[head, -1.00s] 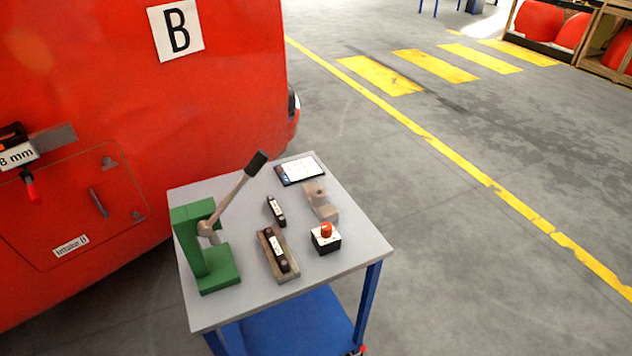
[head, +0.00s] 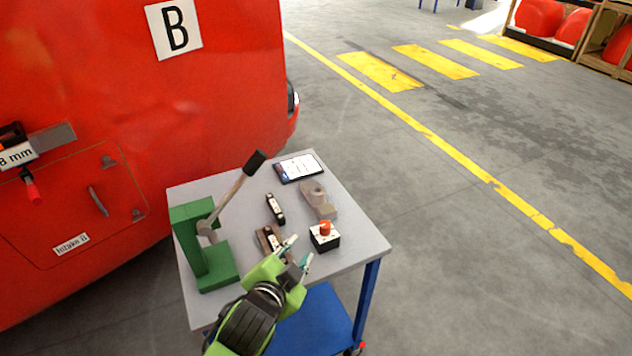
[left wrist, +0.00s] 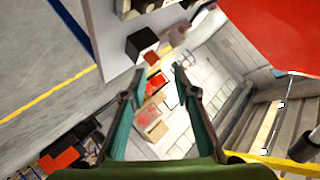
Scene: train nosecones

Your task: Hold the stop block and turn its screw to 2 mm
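A small black block with a white label (head: 325,243) and an orange-red knob (head: 326,227) on top stands near the cart's right edge; I take it for the stop block and its screw. Its scale is too small to read. It also shows as a black cube (left wrist: 142,42) with its red knob (left wrist: 152,58) in the left wrist view. My left gripper (head: 299,251) is open and empty, just left of and nearer than the block, apart from it. Its spread fingers (left wrist: 159,72) also show in the left wrist view. My right gripper is in neither view.
The grey cart top (head: 352,252) also holds a green lever press (head: 212,262), a black bar (head: 276,208), a partly hidden wooden holder (head: 265,241), a grey-brown part (head: 318,199) and a tablet (head: 300,168). A red train nose (head: 120,100) borders the left. Floor at right is clear.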

